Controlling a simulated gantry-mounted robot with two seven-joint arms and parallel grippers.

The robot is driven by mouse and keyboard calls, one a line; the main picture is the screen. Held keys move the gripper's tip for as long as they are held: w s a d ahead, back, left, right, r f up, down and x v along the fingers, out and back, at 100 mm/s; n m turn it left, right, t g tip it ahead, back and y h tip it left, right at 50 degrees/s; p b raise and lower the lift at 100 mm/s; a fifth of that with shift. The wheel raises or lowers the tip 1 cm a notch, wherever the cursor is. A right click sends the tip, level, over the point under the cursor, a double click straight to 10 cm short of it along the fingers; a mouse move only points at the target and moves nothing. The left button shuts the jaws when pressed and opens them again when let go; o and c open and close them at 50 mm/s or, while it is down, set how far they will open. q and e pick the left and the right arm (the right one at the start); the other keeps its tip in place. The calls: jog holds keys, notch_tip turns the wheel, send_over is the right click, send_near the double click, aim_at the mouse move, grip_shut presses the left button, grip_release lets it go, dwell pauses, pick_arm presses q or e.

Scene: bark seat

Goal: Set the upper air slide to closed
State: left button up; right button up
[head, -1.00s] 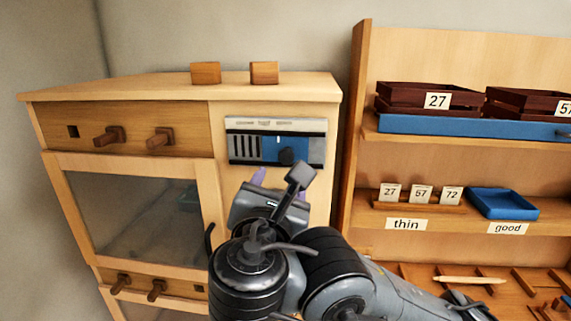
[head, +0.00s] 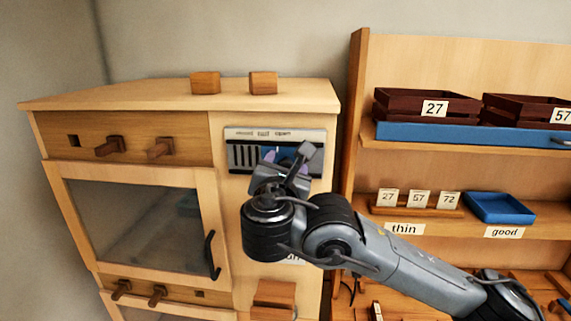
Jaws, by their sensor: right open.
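The upper air slide (head: 245,153) is a panel on the front of the wooden cabinet, with dark vent slots at its left and a blue plate to their right. A label strip (head: 263,134) runs above it; its words are too small to read surely. My right gripper (head: 288,158) is open at the right half of the panel and covers much of the blue plate. The dark knob is hidden behind it, and I cannot tell whether the fingers touch it. My left gripper is not in view.
The cabinet (head: 225,119) has drawer pegs (head: 160,148) and a glass door (head: 140,224) with a dark handle (head: 212,255). Two wooden blocks (head: 263,83) stand on top. At right, a shelf unit (head: 357,130) holds crates, a blue tray (head: 500,208) and number cards.

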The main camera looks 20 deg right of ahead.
jog(key=shift+w, duration=0.1)
jog(key=shift+c, duration=0.9)
grip_shut()
